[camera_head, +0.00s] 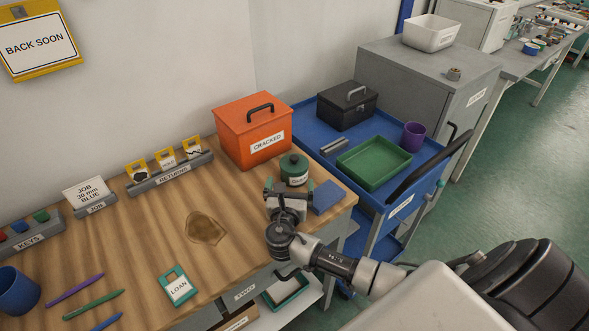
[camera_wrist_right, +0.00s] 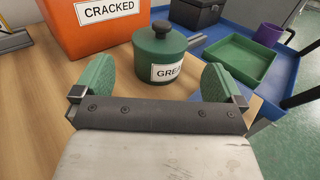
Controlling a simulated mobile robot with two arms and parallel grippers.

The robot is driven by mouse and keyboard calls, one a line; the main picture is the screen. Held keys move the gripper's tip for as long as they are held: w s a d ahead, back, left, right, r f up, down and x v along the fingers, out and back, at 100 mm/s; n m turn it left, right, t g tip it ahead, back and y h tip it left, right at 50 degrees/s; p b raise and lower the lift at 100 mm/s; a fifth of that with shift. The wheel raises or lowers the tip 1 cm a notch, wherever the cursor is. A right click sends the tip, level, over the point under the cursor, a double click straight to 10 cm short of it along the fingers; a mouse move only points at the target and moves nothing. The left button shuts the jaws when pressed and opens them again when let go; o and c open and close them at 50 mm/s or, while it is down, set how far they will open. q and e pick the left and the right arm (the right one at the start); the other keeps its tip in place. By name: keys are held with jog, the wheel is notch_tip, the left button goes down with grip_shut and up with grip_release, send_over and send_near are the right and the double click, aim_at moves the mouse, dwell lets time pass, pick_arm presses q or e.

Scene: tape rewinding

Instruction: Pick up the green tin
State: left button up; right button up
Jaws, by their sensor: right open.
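The green tin (camera_head: 294,168) stands upright on the wooden bench, close to the front right of the orange box marked CRACKED. It has a lid with a round knob and a white label, partly readable as GRE in the right wrist view (camera_wrist_right: 159,54). My right gripper (camera_head: 289,189) is just in front of the tin. In the right wrist view its two green finger pads (camera_wrist_right: 160,80) are spread apart, with the tin beyond and between them, not gripped. My left gripper is not in view.
The orange box (camera_head: 252,132) stands behind the tin. A blue block (camera_head: 327,197) lies right of my gripper. A blue cart (camera_head: 310,113) with a black cash box (camera_head: 347,106), green tray (camera_head: 374,162) and purple cup (camera_head: 414,135) adjoins the bench. The bench left of the gripper has free room.

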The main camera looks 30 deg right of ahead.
aim_at(293, 174)
jog(key=shift+x, duration=1.15)
jog(key=shift+w+d+f, duration=0.2)
jog(key=x, duration=0.2)
jog(key=p+x, duration=0.1)
jog(key=x, duration=0.1)
jog(key=shift+d+f, duration=0.1)
jog(key=shift+f, duration=0.1)
jog(key=shift+w+d, duration=0.2)
jog(key=shift+w, duration=0.15)
jog(key=shift+d+f, duration=0.1)
jog(key=shift+c, duration=1.3)
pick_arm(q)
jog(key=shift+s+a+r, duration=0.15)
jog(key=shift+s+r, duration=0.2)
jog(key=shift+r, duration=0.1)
pick_arm(e)
jog(key=c, duration=0.9)
jog(key=shift+o, duration=0.2)
